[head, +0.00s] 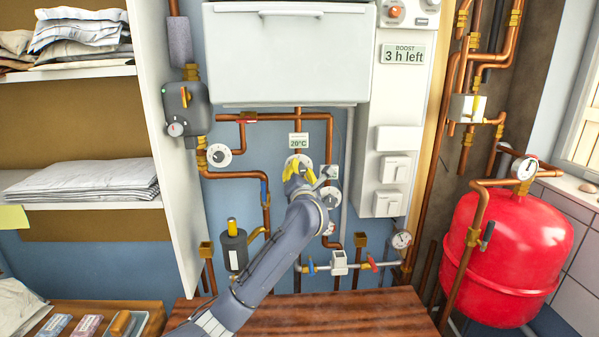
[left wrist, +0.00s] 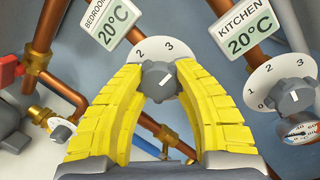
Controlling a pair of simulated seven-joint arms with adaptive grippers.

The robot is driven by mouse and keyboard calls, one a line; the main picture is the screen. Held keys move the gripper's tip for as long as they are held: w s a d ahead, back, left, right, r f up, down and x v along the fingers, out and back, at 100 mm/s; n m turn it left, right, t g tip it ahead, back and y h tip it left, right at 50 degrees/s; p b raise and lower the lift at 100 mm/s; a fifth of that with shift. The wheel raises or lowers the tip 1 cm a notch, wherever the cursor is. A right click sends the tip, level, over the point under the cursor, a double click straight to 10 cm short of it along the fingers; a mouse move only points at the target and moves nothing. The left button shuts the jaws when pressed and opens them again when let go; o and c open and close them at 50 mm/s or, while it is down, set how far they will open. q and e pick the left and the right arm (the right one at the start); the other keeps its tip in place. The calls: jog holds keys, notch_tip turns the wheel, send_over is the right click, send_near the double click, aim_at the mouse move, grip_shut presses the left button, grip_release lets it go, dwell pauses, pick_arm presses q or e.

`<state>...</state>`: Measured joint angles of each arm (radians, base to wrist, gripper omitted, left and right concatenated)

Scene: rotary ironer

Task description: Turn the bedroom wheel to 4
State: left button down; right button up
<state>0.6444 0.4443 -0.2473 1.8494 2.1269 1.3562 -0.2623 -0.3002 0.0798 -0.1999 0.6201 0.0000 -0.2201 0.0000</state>
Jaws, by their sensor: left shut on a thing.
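The bedroom wheel is a grey knob (left wrist: 159,81) on a white dial (left wrist: 154,50), under the bedroom display (left wrist: 108,22) reading 20°C. The dial's 2 and 3 show; its other figures are hidden behind the fingers. The knob's white mark slants to the upper right; I cannot tell its exact figure. My left gripper (left wrist: 160,88) has yellow ribbed fingers, shut on the knob from both sides. In the head view the left gripper (head: 299,172) covers most of the dial (head: 298,160), below the display (head: 298,140). My right gripper is in neither view.
The kitchen dial (left wrist: 281,84) with its grey knob sits close to the right, under its 20°C display (left wrist: 242,27). Copper pipes (left wrist: 48,28) run around the dials. Another dial (head: 219,155) is on the left. A white cabinet (head: 286,55) hangs above; a wooden top (head: 340,315) lies below.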

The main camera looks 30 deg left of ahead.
pick_arm(q)
jog(key=m, duration=0.4)
jog(key=shift+f, duration=0.2)
jog(key=shift+a+r+m+t+h, duration=0.1)
jog(key=shift+m+t+h, duration=0.4)
jog(key=shift+m, duration=1.5)
jog(key=c, duration=0.9)
grip_release()
jog(key=shift+s, duration=0.15)
jog(key=v, duration=1.1)
jog(key=shift+s+d+r, duration=0.15)
jog(key=shift+s+d, duration=0.1)
jog(key=shift+s, duration=0.1)
